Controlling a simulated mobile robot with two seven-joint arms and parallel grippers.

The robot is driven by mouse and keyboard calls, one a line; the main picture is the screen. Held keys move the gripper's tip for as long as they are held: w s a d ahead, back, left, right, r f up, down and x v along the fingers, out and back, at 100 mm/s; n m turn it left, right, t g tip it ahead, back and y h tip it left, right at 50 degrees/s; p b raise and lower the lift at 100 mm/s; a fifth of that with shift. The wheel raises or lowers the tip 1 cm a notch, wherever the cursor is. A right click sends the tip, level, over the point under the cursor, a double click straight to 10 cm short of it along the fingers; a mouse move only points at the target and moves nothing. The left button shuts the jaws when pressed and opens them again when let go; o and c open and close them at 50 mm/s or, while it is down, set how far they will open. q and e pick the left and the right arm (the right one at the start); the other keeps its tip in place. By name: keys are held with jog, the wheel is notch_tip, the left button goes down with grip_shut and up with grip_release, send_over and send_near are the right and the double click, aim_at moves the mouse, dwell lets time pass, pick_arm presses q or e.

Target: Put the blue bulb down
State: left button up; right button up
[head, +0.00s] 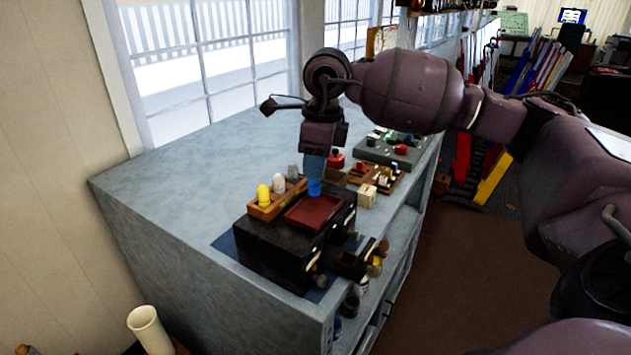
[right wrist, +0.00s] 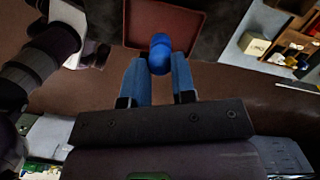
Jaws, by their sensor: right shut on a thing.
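The blue bulb (head: 314,187) is in my right gripper (head: 314,172), just above or at the back right edge of the red-lined tray (head: 312,212) on top of the black lever frame (head: 270,250). In the right wrist view the blue bulb (right wrist: 160,52) sits between the two blue fingertips (right wrist: 159,68), which are shut on it. The tray (right wrist: 188,18) shows behind it there. I cannot tell whether the bulb touches the tray. My left gripper is not in view.
A wooden rack (head: 266,210) with a yellow bulb (head: 264,195), a white bulb (head: 279,184) and a grey one (head: 293,173) stands left of the tray. A cream block (head: 367,196) and a wooden compartment box (head: 385,179) lie to the right. The bench (head: 180,180) is clear at left.

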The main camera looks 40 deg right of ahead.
aim_at(316, 193)
notch_tip(316, 193, down, 4)
jog(key=shift+r, duration=0.15)
jog(key=shift+f, duration=0.3)
jog(key=shift+f, duration=0.15)
jog(key=o, duration=0.9)
